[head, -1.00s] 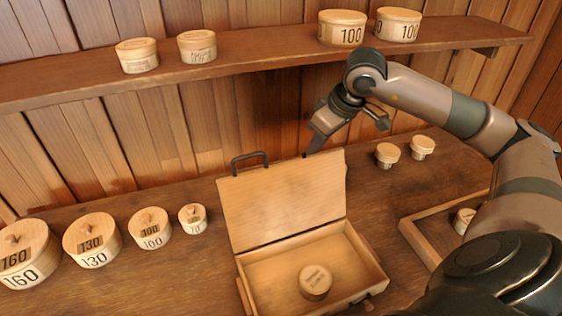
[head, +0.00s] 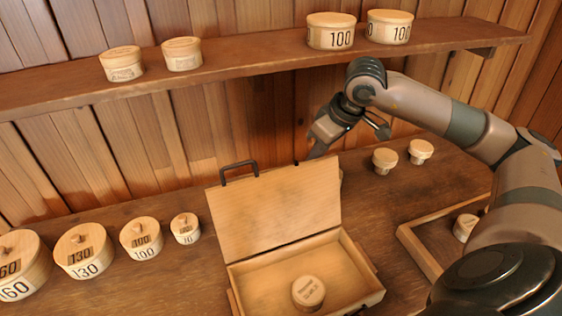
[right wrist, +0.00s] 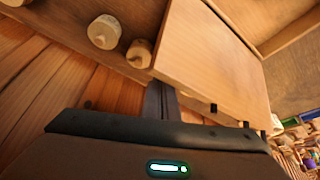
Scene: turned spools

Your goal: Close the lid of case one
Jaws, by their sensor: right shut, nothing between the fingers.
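The wooden case (head: 365,290) stands open on the bench. Its lid (head: 275,215) stands up at the back, with a dark handle (head: 240,170) on its upper edge. A small round lidded box (head: 308,292) lies inside the case. My right gripper (head: 312,155) is shut and empty, behind the lid's upper edge near its right corner; its tips are partly hidden by the lid. In the right wrist view the shut fingers (right wrist: 160,102) lie beside the lid panel (right wrist: 215,60); I cannot tell whether they touch it. My left gripper is not in view.
Several numbered round boxes (head: 85,250) stand in a row to the left. Two small ones (head: 385,160) stand behind right. A shallow wooden tray (head: 418,252) lies at right. A shelf (head: 240,68) with round boxes runs above the bench.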

